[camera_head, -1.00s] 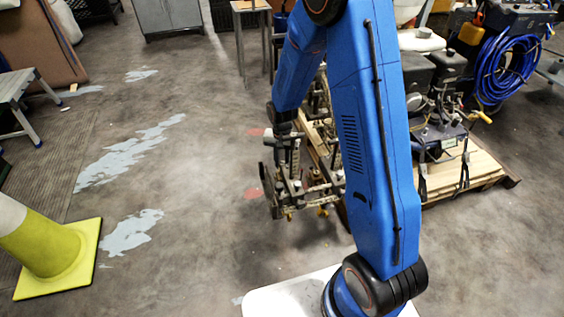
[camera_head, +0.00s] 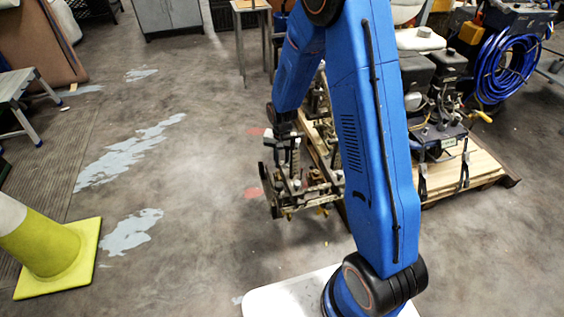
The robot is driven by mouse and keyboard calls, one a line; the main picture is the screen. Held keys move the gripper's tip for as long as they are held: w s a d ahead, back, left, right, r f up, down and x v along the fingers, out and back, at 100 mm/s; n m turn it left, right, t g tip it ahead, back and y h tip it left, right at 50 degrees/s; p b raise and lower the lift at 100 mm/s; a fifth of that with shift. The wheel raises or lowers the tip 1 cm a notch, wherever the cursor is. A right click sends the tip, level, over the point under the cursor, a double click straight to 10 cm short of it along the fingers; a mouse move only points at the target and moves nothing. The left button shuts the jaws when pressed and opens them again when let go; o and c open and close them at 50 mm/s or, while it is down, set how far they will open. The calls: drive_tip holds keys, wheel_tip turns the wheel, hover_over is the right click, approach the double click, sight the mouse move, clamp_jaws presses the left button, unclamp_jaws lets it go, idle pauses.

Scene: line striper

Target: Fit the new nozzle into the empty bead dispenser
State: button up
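My gripper (camera_head: 287,155) hangs from the dark wrist at the end of my blue arm. It overlaps the metal frame of the line striper (camera_head: 310,190), which carries dark clamps and fittings. The gripper's fingers blend into the fittings, so I cannot tell whether they are open or shut, or whether they touch anything. I cannot pick out the new nozzle or the empty bead dispenser with certainty among these small parts. My arm hides part of the striper.
A yellow-green cone (camera_head: 45,250) stands at the lower left. A step stool (camera_head: 18,100) is at the left edge. The floor between is clear, with pale paint patches.

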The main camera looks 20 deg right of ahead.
drive_tip(key=shift+s, duration=0.2)
idle(0.4)
drive_tip(key=shift+r, duration=0.2)
drive_tip(key=shift+w, duration=0.15)
idle(1.0)
drive_tip(key=shift+f, duration=0.25)
idle(1.5)
drive_tip(key=shift+r, duration=0.3)
idle(0.8)
drive_tip(key=shift+f, duration=0.3)
idle(1.7)
drive_tip(key=shift+r, duration=0.3)
drive_tip(key=o, duration=1.4)
